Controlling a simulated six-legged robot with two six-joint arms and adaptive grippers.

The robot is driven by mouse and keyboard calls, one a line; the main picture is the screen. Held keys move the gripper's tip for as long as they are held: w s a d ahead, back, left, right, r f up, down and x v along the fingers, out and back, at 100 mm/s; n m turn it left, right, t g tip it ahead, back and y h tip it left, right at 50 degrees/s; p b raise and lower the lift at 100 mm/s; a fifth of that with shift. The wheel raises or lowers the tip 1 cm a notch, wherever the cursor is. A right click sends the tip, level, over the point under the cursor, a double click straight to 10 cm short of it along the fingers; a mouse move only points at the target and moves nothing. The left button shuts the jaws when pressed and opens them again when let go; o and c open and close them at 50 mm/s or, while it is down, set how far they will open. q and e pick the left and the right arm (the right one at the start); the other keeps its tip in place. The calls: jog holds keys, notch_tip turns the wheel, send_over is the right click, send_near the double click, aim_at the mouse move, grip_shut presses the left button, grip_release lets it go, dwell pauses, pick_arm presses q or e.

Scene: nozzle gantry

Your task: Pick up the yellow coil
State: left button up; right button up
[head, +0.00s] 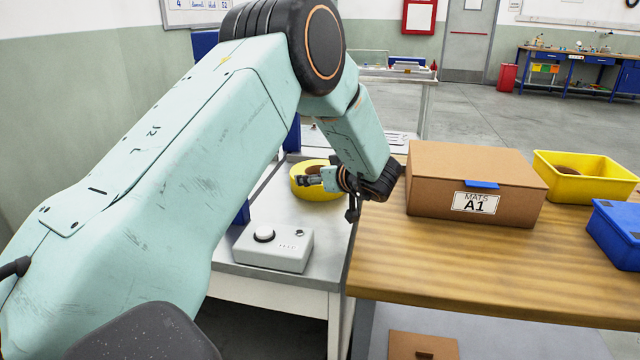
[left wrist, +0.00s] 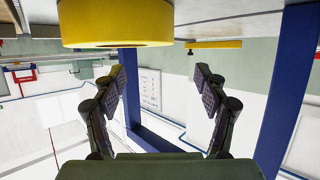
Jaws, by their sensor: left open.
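The yellow coil (head: 312,190) is a thick ring lying on the grey bench left of the wooden table. My left gripper (head: 303,181) is over the coil in the head view and hides part of its right side. In the left wrist view, which looks upside down, the coil (left wrist: 115,22) is at the top edge, outside the gap between the fingers. There my left gripper (left wrist: 158,78) has its two fingers spread wide with nothing between them. My right gripper is not in view.
A light grey box with a knob (head: 272,248) stands on the bench nearer to me. A cardboard box marked A1 (head: 470,180), a yellow bin (head: 570,188) and a blue bin (head: 615,235) stand on the wooden table (head: 450,270). A blue post (left wrist: 285,95) stands beyond the fingers.

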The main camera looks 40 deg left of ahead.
pick_arm(q)
jog(key=b+x, duration=0.1)
jog(key=x, duration=0.1)
jog(key=f+x, duration=0.1)
jog(key=x, duration=0.2)
jog(key=shift+w+d+b, duration=0.1)
jog(key=shift+b, duration=0.3)
jog(key=shift+w+a+f, duration=0.15)
jog(key=shift+w+a, duration=0.05)
jog(key=shift+a, duration=0.45)
jog(key=shift+a+f, duration=0.1)
jog(key=shift+a, duration=0.25)
jog(key=shift+d, duration=0.1)
jog(key=shift+c, duration=0.4)
jog(key=c, duration=0.8)
grip_shut()
jog(key=shift+w, duration=0.1)
